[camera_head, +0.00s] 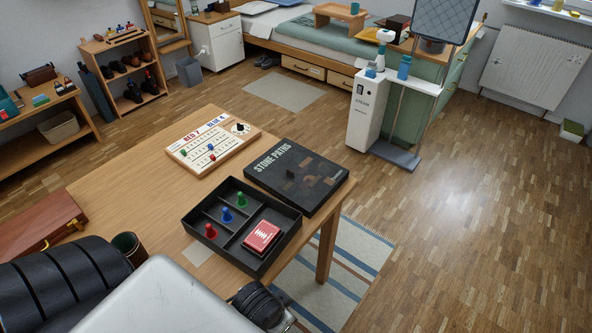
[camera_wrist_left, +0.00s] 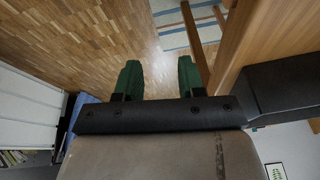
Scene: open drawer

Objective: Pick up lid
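The lid (camera_head: 318,190) is a dark board-game box lid printed "STONE PATHS". It lies on the wooden table (camera_head: 112,182), at its right edge, next to the open black box base (camera_head: 232,249). In the left wrist view my left gripper (camera_wrist_left: 160,80) has two green fingers spread well apart with nothing between them. It is beside the table with bare floor beyond the fingers, away from the lid. The lid does not show in the left wrist view. Neither gripper shows in the head view.
The base holds red, blue and green pawns and a red card pack (camera_head: 262,236). A score board (camera_head: 214,140) with pegs lies behind it. A brown case (camera_head: 40,222) and a dark cup (camera_head: 128,246) are at the left. Floor right of the table is clear.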

